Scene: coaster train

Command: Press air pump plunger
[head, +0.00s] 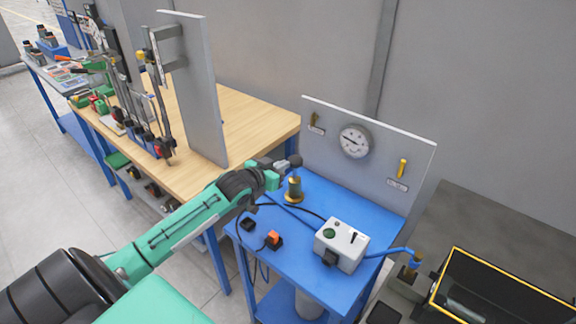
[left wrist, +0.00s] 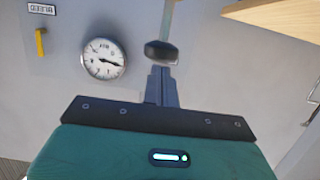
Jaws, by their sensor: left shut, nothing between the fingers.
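The air pump is a brass cylinder (head: 294,188) standing on the blue table (head: 310,205). Its plunger has a dark round knob (head: 295,160), which also shows in the left wrist view (left wrist: 161,52) on a pale rod. My left gripper (head: 282,164) is beside the knob at the top of the pump. In the left wrist view its shut, empty fingers (left wrist: 161,72) point at the knob, with their tips at its edge. I cannot tell whether they touch. My right gripper is not in view.
A grey panel with a round gauge (head: 355,141) and yellow handle (head: 402,168) stands behind the table. A white control box (head: 342,243) and an orange switch (head: 273,238) sit in front. A wooden bench (head: 255,120) is at left, a yellow-edged case (head: 500,290) at right.

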